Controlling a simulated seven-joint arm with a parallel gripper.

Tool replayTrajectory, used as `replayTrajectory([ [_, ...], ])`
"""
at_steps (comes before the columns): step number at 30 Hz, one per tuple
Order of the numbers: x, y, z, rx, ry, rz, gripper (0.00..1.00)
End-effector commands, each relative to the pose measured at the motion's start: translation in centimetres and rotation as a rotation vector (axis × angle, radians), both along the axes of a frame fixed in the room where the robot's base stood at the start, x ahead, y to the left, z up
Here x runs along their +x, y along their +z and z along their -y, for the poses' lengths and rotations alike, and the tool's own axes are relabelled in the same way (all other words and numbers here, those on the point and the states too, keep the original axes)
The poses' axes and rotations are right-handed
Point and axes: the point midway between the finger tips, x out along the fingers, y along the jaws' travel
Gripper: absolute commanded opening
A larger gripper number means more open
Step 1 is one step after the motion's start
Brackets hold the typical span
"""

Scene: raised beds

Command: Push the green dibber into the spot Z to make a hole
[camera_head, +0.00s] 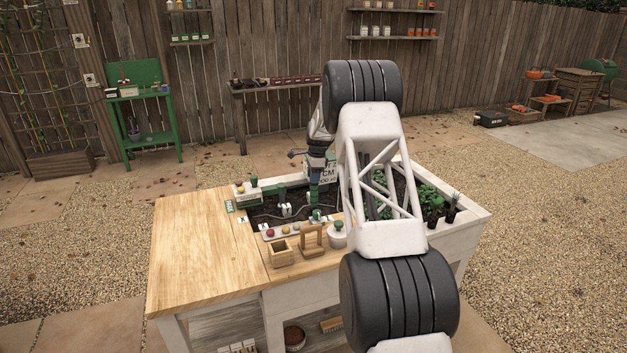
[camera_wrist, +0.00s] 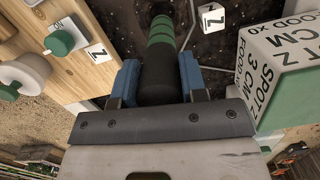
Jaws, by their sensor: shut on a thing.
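My gripper (camera_wrist: 158,80) is shut on the green dibber (camera_wrist: 160,40), with a blue finger on each side of its black handle. Green bands show below the handle, and the lower end reaches dark soil at the top of the wrist view; how deep the tip sits I cannot tell. In the head view my gripper (camera_head: 318,163) is over the planter bed, partly behind my arm, and the dibber (camera_head: 314,187) points down.
A white sign block reading SPOT Z 3 CM (camera_wrist: 277,70) stands close to my gripper's right in the wrist view. A green-topped jar (camera_head: 337,234), a wooden holder (camera_head: 311,239) and a small wooden box (camera_head: 281,253) line the front ledge. Green plants (camera_head: 430,200) fill the bed's right side.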

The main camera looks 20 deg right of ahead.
Motion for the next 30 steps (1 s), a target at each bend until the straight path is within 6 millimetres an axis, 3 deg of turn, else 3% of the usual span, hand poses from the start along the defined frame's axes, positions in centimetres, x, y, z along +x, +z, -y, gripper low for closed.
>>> replayTrajectory([
  [18, 0.0, 3.0, 0.0, 0.000, 0.000, 0.000, 0.09],
  [30, 0.0, 3.4, 0.0, 0.000, 0.000, 0.000, 0.09],
])
